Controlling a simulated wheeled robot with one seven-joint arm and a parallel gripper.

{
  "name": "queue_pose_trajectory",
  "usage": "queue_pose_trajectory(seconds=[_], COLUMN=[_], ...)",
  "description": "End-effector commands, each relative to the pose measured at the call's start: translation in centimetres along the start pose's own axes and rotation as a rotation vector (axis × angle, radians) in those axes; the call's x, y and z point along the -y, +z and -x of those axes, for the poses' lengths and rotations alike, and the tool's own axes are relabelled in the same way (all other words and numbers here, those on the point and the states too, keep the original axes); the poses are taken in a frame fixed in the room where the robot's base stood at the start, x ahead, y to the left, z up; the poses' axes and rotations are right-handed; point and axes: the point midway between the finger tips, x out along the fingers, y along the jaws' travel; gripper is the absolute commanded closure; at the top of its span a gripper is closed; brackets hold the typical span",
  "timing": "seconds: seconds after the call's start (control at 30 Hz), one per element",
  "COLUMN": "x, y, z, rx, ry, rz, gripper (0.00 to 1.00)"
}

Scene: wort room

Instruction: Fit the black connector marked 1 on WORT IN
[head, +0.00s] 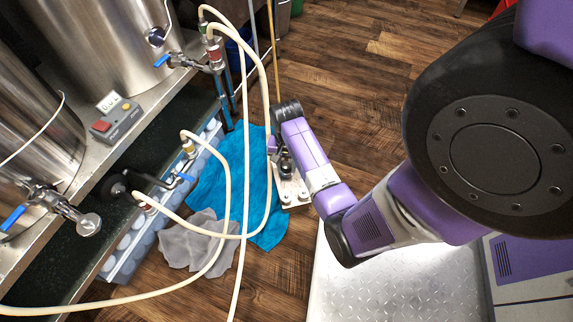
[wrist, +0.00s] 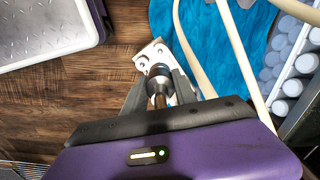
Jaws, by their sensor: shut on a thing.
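My gripper (wrist: 160,84) points down and is shut on a dark, partly shiny round fitting (wrist: 159,72). No number is legible on it, so I cannot tell if it is the connector marked 1. It is over a pale plate with round holes or bolts (wrist: 152,51); whether it touches the plate is unclear. In the head view the plate (head: 291,192) lies by the blue cloth, with my gripper (head: 285,164) over it. No WORT IN label is readable. A hose fitting (head: 189,148) and a black round part (head: 115,188) show at the left bench.
Steel tanks (head: 100,35) with blue-handled valves stand at the left. Pale hoses (head: 227,170) loop across the space left of my gripper. A blue cloth (head: 232,185) and a grey cloth (head: 196,243) lie on the floor. Open wood floor (head: 345,90) lies beyond my arm.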

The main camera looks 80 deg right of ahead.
Motion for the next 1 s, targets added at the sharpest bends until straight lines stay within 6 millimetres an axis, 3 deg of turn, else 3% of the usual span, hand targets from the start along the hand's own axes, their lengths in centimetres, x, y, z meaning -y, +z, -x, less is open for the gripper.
queue_pose_trajectory(seconds=[1.0], x=[0.0], y=[0.0], z=[4.3], rx=[-0.001], ry=[-0.001], rz=[0.0], gripper=[1.0])
